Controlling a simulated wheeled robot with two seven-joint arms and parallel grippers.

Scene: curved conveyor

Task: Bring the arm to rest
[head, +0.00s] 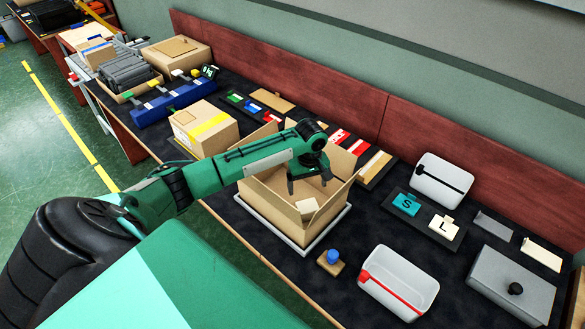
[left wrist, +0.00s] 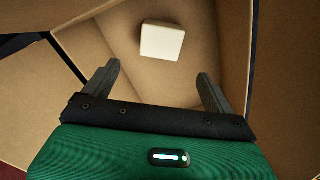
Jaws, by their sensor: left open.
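My left arm (head: 245,160) is green with black joints and reaches from the lower left over an open cardboard box (head: 290,218). My left gripper (head: 308,186) points down into the mouth of the box. In the left wrist view its two dark fingers (left wrist: 160,88) are spread apart with nothing between them. A small cream block (head: 307,206) lies inside the box, and it also shows on the box floor in the left wrist view (left wrist: 162,41), beyond the fingertips and apart from them. My right gripper is not in view.
The box stands on a light tray (head: 337,222) on a dark bench. White bins, one with a red strip (head: 398,284) and one with a black strip (head: 441,184), stand to the right. A taped carton (head: 205,129) stands to the left. A red backboard (head: 330,75) runs behind.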

